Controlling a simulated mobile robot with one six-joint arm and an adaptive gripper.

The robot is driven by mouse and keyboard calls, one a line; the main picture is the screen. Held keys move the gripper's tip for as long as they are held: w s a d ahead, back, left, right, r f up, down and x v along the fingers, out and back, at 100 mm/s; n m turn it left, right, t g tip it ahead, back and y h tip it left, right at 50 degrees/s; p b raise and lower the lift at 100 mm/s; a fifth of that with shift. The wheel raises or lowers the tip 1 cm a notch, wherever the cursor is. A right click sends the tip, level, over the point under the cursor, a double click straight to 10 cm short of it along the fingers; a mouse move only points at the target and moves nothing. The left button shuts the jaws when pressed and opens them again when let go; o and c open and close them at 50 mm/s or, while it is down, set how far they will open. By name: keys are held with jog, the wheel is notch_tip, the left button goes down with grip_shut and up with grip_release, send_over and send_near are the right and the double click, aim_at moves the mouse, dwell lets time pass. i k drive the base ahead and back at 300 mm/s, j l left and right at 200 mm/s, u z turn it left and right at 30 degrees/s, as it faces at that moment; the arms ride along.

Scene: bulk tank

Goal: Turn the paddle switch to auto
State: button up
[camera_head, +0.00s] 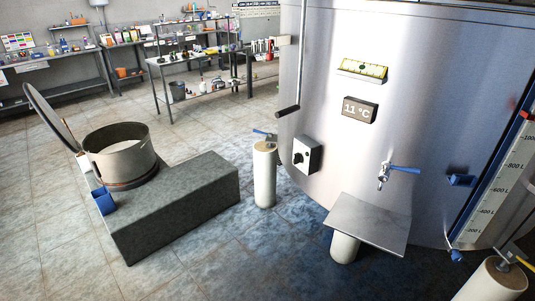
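The paddle switch (307,154) looks like a small light-grey box with a black knob on its face. It is mounted low on the left side of the curved steel tank (400,50). Any position marks on it are too small to read, so I cannot tell which setting the knob points to. My gripper is not in view.
A cream post (265,175) stands left, near a stone block (185,205) bearing a pot (120,152). Tiled floor is clear at left.

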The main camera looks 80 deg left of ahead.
aim_at(298, 158)
jog(key=u, duration=2.6)
jog(key=i+j, duration=0.15)
jog(key=i, duration=0.4)
jog(key=i+j, duration=0.15)
jog(key=i, duration=0.35)
jog(key=i+j+z, duration=0.1)
jog(key=i, duration=0.45)
jog(key=i+j, duration=0.2)
jog(key=i, duration=0.35)
